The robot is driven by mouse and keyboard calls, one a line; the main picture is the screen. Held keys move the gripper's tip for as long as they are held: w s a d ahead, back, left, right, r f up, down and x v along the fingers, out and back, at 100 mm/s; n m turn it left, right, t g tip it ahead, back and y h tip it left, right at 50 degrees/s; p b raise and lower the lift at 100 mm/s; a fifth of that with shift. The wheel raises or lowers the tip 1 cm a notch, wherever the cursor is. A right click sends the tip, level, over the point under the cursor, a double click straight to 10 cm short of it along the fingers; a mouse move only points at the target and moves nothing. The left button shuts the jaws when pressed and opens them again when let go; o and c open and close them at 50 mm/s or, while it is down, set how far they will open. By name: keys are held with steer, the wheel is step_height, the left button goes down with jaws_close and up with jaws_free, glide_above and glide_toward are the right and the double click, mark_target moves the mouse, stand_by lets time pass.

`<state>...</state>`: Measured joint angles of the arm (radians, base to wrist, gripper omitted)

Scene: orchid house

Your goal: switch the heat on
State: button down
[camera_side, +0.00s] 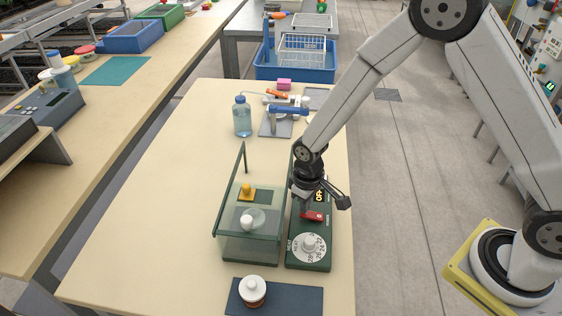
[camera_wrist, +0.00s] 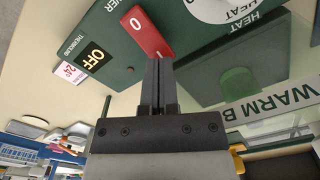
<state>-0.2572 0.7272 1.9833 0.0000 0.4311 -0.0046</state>
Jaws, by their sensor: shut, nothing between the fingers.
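The dark green heat control box (camera_side: 320,258) stands on the bench. It has a red rocker switch (camera_side: 313,216), also in the wrist view (camera_wrist: 138,27), and a white heat dial (camera_side: 309,246), partly seen in the wrist view (camera_wrist: 222,6). The rocker's "0" end shows clearly; my fingertips partly cover its "I" end. A small display (camera_wrist: 94,56) reads OFF. My gripper (camera_side: 305,211) is shut and empty, pointing down at the rocker; in the wrist view its fingertips (camera_wrist: 160,60) are at the "I" end. I cannot tell if they touch it.
A clear green-framed warm box (camera_side: 250,250) stands close on the left, with its lid raised. A white-capped jar (camera_side: 252,290) sits on a dark mat (camera_side: 300,300) in front. A blue bottle (camera_side: 242,117) and a small stand (camera_side: 275,125) are farther back. The bench's left side is clear.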

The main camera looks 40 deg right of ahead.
steer(key=shift+f, duration=0.75)
stand_by(0.7)
steer(key=shift+r, duration=3.55)
steer(key=s+d+r+m+t, duration=0.2)
steer(key=s+d+r+m, duration=0.1)
steer(key=s+d+r, duration=0.4)
steer(key=s+d, duration=0.3)
steer(key=shift+s+r+t, duration=0.3)
steer(key=shift+s, duration=0.05)
steer(key=shift+d, duration=0.1)
